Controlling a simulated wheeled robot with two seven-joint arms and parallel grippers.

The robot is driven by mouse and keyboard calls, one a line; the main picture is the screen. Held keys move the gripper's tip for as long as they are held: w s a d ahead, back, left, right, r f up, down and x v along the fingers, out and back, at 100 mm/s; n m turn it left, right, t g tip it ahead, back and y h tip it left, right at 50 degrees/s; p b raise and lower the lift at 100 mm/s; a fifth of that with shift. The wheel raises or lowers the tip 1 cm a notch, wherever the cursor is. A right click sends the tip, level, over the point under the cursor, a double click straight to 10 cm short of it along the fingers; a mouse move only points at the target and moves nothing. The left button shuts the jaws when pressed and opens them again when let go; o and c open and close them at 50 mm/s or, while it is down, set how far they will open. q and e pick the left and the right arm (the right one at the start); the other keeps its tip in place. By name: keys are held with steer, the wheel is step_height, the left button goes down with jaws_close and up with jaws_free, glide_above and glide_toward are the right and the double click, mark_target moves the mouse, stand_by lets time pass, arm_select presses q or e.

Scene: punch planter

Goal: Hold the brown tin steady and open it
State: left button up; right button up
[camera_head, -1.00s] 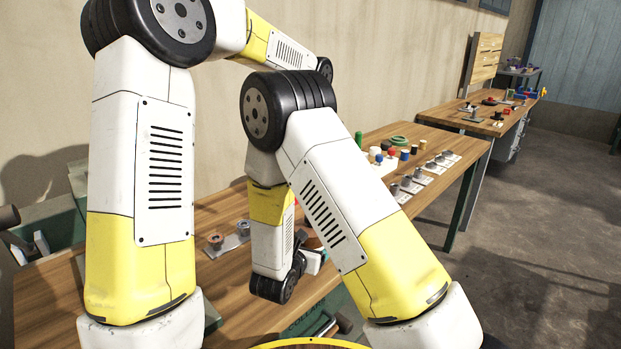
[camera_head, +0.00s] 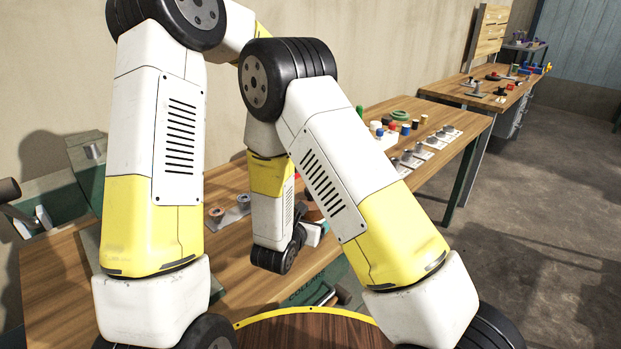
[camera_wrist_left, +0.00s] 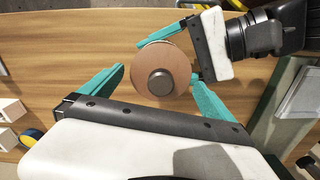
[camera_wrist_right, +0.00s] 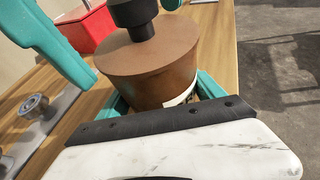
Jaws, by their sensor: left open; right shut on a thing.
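The brown tin (camera_wrist_right: 155,70) stands upright on the wooden bench, its dark knob (camera_wrist_right: 134,14) on top. In the left wrist view its round lid (camera_wrist_left: 172,63) and knob show from above; in the head view only a sliver of the tin (camera_head: 311,212) shows. My right gripper (camera_wrist_left: 166,58) is shut on the tin's body from the side. My left gripper (camera_wrist_left: 158,74) is open above the tin, its teal fingers spread to either side of the lid. One left finger shows at upper left in the right wrist view. I cannot tell its exact height over the knob.
A red box (camera_wrist_right: 88,28) stands behind the tin. A metal plate with round fittings (camera_wrist_right: 40,105) lies to its left. Several small coloured parts (camera_head: 400,130) and metal pieces stand farther along the bench. My arms hide much of the bench.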

arm_select(q)
steer(key=shift+f, duration=0.2)
steer(key=c, duration=1.4)
steer(key=shift+r, duration=0.2)
steer(key=shift+r, duration=0.95)
